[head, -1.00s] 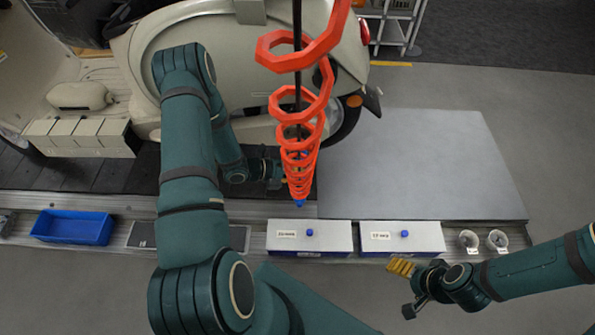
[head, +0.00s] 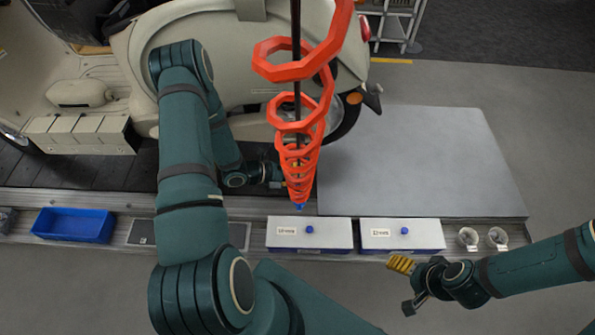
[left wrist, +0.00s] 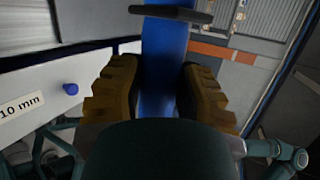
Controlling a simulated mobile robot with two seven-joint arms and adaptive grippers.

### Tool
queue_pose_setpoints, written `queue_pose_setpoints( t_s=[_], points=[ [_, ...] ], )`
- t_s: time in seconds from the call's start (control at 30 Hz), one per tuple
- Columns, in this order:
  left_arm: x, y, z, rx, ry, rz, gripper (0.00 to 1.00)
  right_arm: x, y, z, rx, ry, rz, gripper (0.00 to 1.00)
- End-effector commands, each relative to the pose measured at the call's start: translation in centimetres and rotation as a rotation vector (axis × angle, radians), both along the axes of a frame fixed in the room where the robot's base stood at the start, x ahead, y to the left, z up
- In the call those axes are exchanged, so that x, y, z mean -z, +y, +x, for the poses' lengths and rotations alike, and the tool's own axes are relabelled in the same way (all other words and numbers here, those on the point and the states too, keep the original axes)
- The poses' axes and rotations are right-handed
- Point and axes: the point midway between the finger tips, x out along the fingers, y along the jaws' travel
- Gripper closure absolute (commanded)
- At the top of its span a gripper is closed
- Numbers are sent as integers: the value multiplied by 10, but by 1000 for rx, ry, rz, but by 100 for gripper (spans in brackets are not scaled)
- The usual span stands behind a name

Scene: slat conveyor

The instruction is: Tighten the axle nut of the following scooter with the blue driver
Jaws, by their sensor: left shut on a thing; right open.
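The cream scooter (head: 225,65) stands at the top of the head view, with its dark rear wheel (head: 346,118) partly behind the red coil. I cannot make out its axle nut. The blue driver hangs below the coil; its blue end (head: 299,206) shows just above the left white box. My left gripper (head: 279,172) is shut on the driver, mostly hidden by the coil. In the left wrist view, the blue driver (left wrist: 160,65) stands between the ridged pads of my left gripper (left wrist: 160,95). My right gripper (head: 401,285) is open and empty at the lower right.
Two white boxes with blue knobs, left (head: 285,233) and right (head: 380,233), line the front ledge. One label reads 10 mm in the left wrist view. A blue tray (head: 72,238) is at left, two cups (head: 468,238) at right. A grey plate (head: 430,165) is bare.

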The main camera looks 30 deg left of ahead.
Motion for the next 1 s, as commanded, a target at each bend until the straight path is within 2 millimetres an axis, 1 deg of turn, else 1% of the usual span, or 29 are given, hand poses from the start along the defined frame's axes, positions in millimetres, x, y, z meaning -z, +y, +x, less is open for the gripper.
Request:
queue_pose_setpoints(
  t_s=[0.6,0.73,1.0],
  points=[
    [0,-22,-35,0,-2,2,100,0,0,0,0,0,0,22],
    [0,-24,-39,-1,-2,2,100,0,0,0,0,0,0,22],
    [0,-24,-39,-1,-3,2,100,0,0,0,0,0,0,22]
  ],
)
